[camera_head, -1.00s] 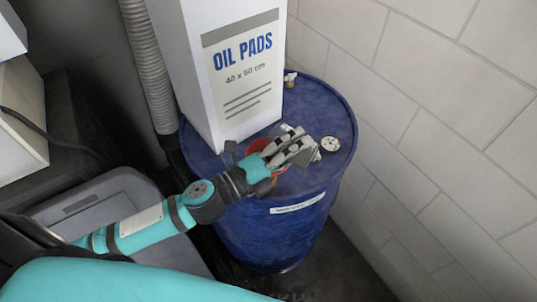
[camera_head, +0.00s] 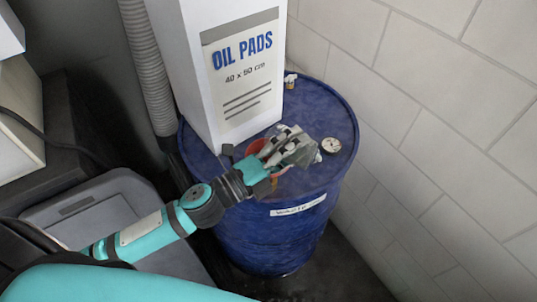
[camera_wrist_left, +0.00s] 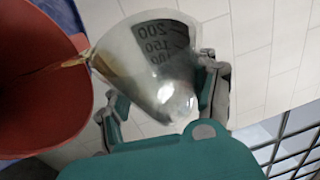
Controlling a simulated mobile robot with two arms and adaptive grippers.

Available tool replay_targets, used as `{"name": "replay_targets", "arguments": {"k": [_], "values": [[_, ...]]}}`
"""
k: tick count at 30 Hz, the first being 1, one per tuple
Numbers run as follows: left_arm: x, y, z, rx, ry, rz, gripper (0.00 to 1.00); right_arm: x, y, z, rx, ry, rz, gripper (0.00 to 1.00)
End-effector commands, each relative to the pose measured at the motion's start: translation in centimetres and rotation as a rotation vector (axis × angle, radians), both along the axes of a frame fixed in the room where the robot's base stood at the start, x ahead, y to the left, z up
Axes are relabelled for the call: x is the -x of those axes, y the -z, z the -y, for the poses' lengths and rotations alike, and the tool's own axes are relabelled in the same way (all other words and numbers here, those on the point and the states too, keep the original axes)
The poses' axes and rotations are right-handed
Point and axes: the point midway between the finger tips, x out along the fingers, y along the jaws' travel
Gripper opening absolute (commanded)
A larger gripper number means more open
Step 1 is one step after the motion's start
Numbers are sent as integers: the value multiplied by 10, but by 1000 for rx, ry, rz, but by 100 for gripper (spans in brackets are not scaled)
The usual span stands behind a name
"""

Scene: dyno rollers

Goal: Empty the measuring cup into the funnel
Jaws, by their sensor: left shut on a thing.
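The clear measuring cup (camera_wrist_left: 150,55) with dark volume marks is held in my left gripper (camera_head: 290,146). In the left wrist view the gripper's fingers (camera_wrist_left: 165,92) lie on either side of it. The cup is tilted, its lip at the rim of the red funnel (camera_wrist_left: 38,75). A thin amber streak shows from the lip into the funnel, and some amber liquid shows inside the cup near the lip. In the head view the funnel (camera_head: 256,147) stands on the blue drum, partly hidden by my gripper. My right gripper is not in view.
The blue drum (camera_head: 320,105) carries a tall white oil pads box (camera_head: 245,100) behind the funnel and a round white gauge (camera_head: 331,145) to the right. A block wall (camera_head: 430,110) stands close on the right. A grey lidded bin (camera_head: 90,205) is at left.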

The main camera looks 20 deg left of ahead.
Motion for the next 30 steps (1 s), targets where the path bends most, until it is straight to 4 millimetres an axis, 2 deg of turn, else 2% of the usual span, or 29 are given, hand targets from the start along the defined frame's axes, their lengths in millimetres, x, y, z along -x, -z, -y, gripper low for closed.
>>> {"name": "replay_targets", "arguments": {"k": [14, 23, 30], "values": [[-1, -4, -5, 87, -2, -19, 25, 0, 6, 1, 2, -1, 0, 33], [-3, -11, -12, 254, -2, -60, 25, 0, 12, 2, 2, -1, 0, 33], [-5, 1, -20, 405, -4, -97, 25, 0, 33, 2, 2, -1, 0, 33]]}}
